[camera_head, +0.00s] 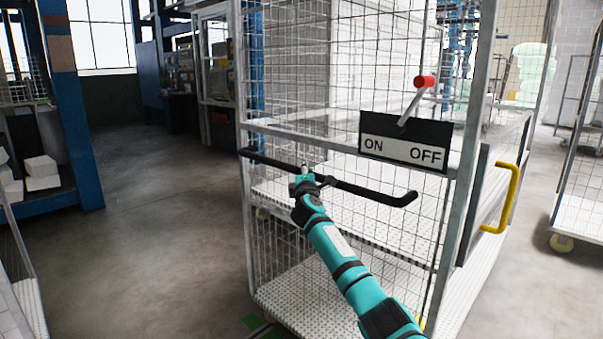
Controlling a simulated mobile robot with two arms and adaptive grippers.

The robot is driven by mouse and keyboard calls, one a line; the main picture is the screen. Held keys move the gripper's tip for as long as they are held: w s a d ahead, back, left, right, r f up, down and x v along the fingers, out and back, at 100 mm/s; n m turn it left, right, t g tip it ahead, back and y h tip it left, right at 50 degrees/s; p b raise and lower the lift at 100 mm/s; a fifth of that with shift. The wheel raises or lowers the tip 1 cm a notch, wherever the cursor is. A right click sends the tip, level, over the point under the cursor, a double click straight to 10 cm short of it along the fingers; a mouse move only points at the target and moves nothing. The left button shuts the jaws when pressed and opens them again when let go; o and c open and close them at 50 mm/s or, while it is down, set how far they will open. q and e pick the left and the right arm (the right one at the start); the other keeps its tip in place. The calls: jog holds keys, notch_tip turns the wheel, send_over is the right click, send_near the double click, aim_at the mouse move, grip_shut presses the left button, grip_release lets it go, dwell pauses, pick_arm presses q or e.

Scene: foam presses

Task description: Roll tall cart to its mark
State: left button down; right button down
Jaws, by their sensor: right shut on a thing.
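The tall cart (460,215) is a wire-mesh cage with grey metal posts and white perforated shelves, and it fills the middle of the head view. A black handle bar (365,191) runs across its near side. My right gripper (308,179) is shut on this handle bar, near its middle; its fingers are small and partly hidden. Green tape (254,322) shows on the floor by the cart's lower left corner; whether it is the cart's mark I cannot tell. My left gripper is out of view.
An ON/OFF plate (405,141) with a red-knobbed lever (424,82) is on the cart's near side; a yellow handle (507,200) is on its right. Another cart (585,185) stands right. Blue racking (72,110) stands left. The floor (155,210) between racking and cart is clear.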

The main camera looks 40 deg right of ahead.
jog(key=shift+w+a+f, duration=0.1)
jog(key=shift+a, duration=0.05)
jog(key=c, duration=1.1)
grip_release()
jog(key=shift+s, duration=0.2)
jog(key=shift+s+a+f, duration=0.2)
jog(key=shift+s, duration=0.15)
jog(key=v, duration=1.1)
jog(key=shift+r, duration=0.3)
